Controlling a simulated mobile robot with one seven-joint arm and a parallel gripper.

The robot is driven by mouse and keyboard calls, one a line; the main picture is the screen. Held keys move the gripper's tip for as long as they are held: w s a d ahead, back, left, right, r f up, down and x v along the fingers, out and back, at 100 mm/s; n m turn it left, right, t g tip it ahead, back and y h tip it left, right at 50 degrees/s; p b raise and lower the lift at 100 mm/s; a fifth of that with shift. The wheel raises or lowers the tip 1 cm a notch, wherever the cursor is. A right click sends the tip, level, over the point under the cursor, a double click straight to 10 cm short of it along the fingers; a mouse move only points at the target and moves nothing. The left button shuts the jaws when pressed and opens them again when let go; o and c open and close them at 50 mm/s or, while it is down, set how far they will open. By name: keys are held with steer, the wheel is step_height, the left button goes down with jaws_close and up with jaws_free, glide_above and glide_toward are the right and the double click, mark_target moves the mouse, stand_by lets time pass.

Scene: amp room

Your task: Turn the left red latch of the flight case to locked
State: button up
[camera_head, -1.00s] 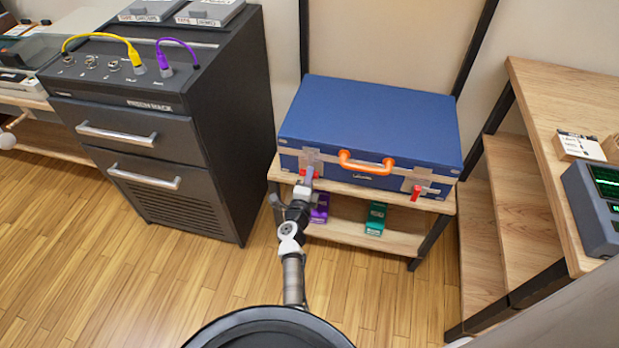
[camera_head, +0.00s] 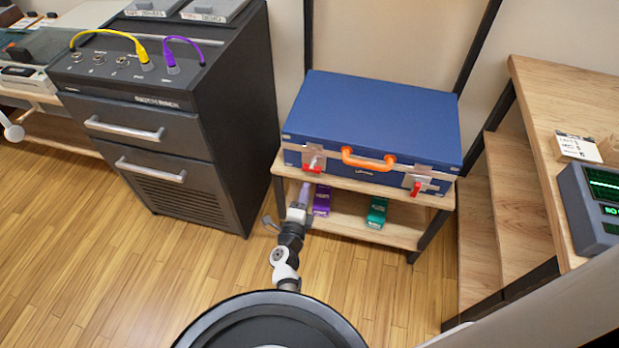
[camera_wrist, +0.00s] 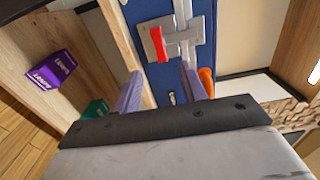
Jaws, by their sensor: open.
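The blue flight case (camera_head: 375,115) lies shut on a wooden shelf stand, with an orange handle (camera_head: 367,160) on its front. Its left red latch (camera_head: 313,168) sits on a metal plate, its lever roughly sideways along the case front. The right red latch (camera_head: 415,188) points down. My gripper (camera_head: 305,188) is just below and in front of the left latch, apart from it. In the wrist view my open gripper (camera_wrist: 160,72) has nothing between its fingers, and the left red latch (camera_wrist: 158,44) shows beyond the tips.
A purple box (camera_head: 321,200) and a green box (camera_head: 377,212) stand on the lower shelf (camera_head: 345,226). A dark drawer rack (camera_head: 190,130) stands at left and a wooden step unit (camera_head: 520,200) at right. The floor in front is clear.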

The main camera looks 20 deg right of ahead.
steer(key=shift+p+v, duration=0.3)
steer(key=shift+v, duration=1.95)
